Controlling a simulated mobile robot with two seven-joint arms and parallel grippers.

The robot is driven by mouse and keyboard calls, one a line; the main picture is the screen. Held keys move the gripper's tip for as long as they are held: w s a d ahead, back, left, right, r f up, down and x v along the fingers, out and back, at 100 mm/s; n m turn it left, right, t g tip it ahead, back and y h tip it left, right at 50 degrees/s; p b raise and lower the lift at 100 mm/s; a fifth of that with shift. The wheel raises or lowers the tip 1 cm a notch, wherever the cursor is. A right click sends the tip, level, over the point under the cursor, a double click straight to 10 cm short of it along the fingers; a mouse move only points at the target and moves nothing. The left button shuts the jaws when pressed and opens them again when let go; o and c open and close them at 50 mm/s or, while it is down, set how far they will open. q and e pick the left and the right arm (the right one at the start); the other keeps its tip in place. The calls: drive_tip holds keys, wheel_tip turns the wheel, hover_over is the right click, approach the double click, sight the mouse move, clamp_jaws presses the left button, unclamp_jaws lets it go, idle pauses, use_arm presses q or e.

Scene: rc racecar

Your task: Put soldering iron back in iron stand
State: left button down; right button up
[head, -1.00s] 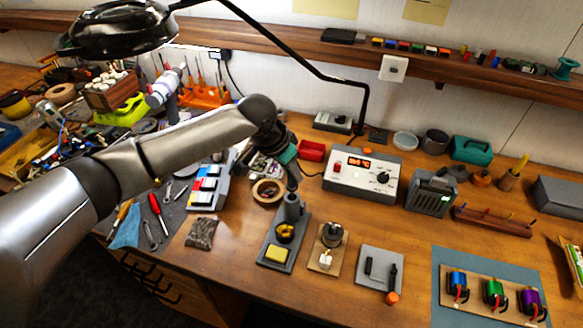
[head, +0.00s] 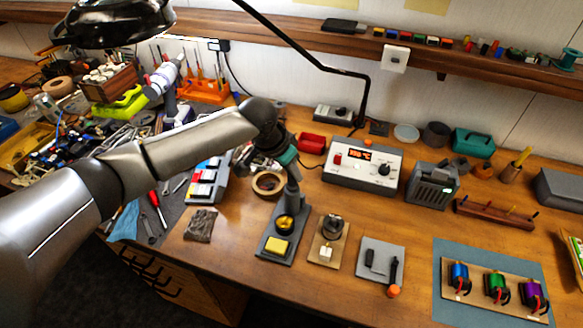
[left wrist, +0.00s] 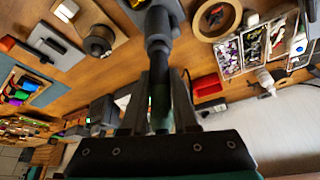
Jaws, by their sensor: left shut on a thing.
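The iron stand (head: 268,257) is a grey base with a yellow sponge, a round cup of brass-coloured wool and an upright grey holder at its back. It stands near the front edge of the bench. My left gripper (head: 289,166) is directly above the holder, pointing down. In the left wrist view it is shut on the soldering iron (left wrist: 160,103), whose dark green handle lies between the fingers. The iron lines up with the grey holder (left wrist: 158,28), and its lower end meets or enters it. The tip is hidden. My right gripper is not in view.
A soldering station (head: 345,176) with a lit display stands behind and right of the stand. A tape roll (head: 268,183) is close at its left. A small wooden board with a round holder (head: 325,252) is close at its right.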

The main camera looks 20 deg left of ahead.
use_arm(q)
drive_tip(key=shift+f, duration=0.25)
drive_tip(key=shift+c, duration=1)
unclamp_jaws()
drive_tip(key=shift+r, duration=0.1)
drive_tip(key=p+v, duration=0.7)
drive_tip(key=v, duration=0.1)
drive_tip(key=shift+w+r, duration=0.15)
drive_tip(key=shift+r, duration=0.3)
idle(0.4)
